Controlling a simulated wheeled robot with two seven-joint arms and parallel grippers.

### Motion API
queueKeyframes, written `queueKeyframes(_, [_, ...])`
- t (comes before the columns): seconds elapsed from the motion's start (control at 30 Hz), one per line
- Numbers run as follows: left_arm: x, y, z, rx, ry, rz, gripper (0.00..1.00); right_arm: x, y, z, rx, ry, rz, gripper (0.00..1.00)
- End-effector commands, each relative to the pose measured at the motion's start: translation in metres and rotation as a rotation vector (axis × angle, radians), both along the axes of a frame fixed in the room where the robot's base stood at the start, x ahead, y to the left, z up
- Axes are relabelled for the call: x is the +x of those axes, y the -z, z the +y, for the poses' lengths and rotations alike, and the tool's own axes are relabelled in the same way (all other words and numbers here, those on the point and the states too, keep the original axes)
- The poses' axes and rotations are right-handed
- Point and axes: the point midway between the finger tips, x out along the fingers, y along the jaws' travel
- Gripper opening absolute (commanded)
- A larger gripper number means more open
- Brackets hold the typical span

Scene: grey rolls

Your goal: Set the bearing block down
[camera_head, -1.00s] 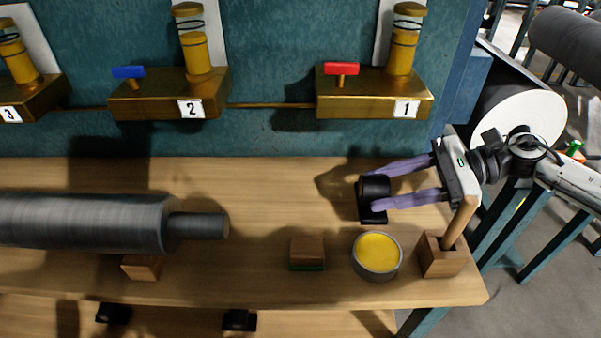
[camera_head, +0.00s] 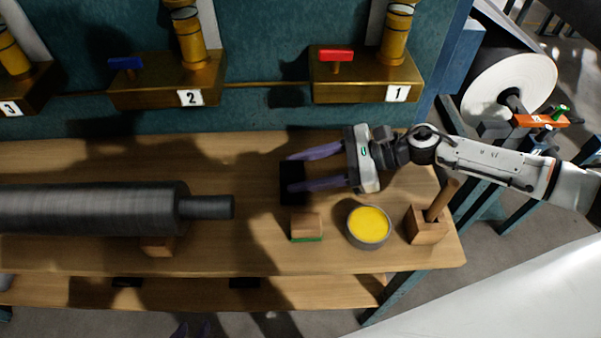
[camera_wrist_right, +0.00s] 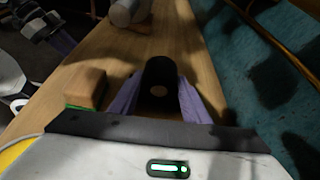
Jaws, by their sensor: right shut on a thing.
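The black bearing block (camera_head: 292,183) is between the purple fingers of my right gripper (camera_head: 290,172), over the wooden bench right of the grey roll. The right gripper is shut on it. In the right wrist view the block (camera_wrist_right: 160,72) shows its rounded black body with a pale round spot, with a finger on each side. I cannot tell whether its underside touches the bench.
A grey roll (camera_head: 90,208) with a shaft end lies at left on the bench (camera_head: 250,250). A wooden block with green base (camera_head: 306,226), a yellow-filled tin (camera_head: 368,225) and a wooden holder with a stick (camera_head: 428,225) stand in front. Brass valve blocks line the back wall.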

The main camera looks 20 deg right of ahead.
Motion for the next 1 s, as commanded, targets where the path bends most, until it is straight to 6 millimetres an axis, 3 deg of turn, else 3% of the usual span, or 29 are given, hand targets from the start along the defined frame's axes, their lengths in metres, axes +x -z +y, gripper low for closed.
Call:
queueKeyframes(0.03, [-0.001, 0.008, 0.000, 0.000, 0.000, 0.002, 0.31, 0.001, 0.007, 0.000, 0.004, 0.002, -0.003, 0.02])
queueKeyframes(0.47, [-0.001, 0.012, -0.001, 0.001, 0.002, 0.003, 0.31, 0.001, 0.010, 0.000, 0.003, 0.001, -0.004, 0.02])
queueKeyframes(0.5, [-0.001, 0.011, 0.000, 0.000, 0.001, 0.003, 0.31, 0.000, 0.012, -0.001, 0.001, 0.000, -0.002, 0.46])
queueKeyframes(0.6, [-0.001, 0.011, -0.001, 0.000, 0.001, 0.003, 0.31, 0.000, 0.011, -0.001, 0.000, 0.001, -0.001, 0.62])
queueKeyframes(1.0, [-0.001, 0.002, -0.001, -0.001, 0.001, 0.001, 0.31, 0.000, 0.003, -0.001, 0.000, 0.001, -0.002, 0.62])
